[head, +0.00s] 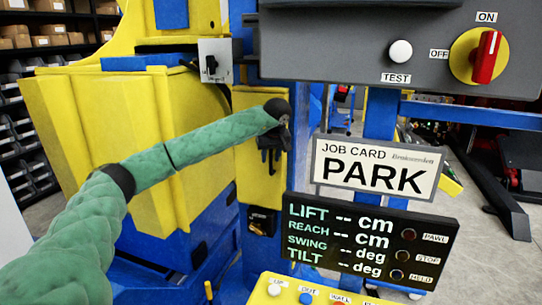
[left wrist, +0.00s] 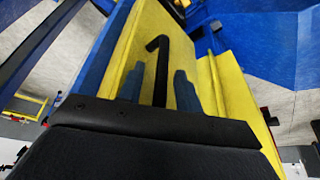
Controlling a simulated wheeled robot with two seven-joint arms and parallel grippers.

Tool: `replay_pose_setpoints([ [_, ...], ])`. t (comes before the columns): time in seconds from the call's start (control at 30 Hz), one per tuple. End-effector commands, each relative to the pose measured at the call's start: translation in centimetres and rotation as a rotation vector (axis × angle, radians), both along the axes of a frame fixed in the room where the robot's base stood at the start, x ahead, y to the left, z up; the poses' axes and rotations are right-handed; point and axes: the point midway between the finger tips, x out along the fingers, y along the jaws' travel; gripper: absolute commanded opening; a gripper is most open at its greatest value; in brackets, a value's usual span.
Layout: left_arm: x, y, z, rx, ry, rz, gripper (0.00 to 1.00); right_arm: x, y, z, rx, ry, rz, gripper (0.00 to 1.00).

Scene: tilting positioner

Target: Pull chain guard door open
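The chain guard door appears to be the narrow yellow panel (head: 249,180) on the blue column in the head view; it looks closed. In the left wrist view the yellow panel (left wrist: 140,45) fills the middle, with a black hooked handle (left wrist: 159,62) on it. My left gripper (head: 270,165) is in front of the panel, at the end of the green-sleeved arm. In the left wrist view its two blue-grey fingers (left wrist: 161,88) stand apart, one on each side of the handle, with gaps visible. Contact cannot be seen. My right gripper is out of view.
A grey switch box (head: 215,62) sits above the panel. A control box with a red and yellow knob (head: 486,56), a PARK card (head: 376,170) and a dark display (head: 372,240) stand to the right. A large yellow housing (head: 120,130) is left.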

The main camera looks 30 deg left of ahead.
Motion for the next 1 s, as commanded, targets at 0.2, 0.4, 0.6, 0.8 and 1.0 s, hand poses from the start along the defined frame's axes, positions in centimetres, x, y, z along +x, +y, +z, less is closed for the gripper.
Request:
replay_pose_setpoints([
  [0.2,0.0,0.0,0.1,0.000,0.000,0.000,0.11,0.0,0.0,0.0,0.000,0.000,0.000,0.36],
  [0.4,0.0,0.0,0.1,0.000,0.000,0.000,0.00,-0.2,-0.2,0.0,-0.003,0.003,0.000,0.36],
  [0.6,-0.3,0.0,0.0,-0.001,-0.001,-0.012,0.00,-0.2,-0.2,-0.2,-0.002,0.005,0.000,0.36],
  [0.8,-1.5,0.2,-0.2,0.001,-0.001,-0.081,0.00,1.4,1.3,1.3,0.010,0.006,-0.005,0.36],
  [1.0,-3.9,0.5,-0.4,0.001,0.000,-0.205,0.00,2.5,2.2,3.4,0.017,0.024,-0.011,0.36],
])
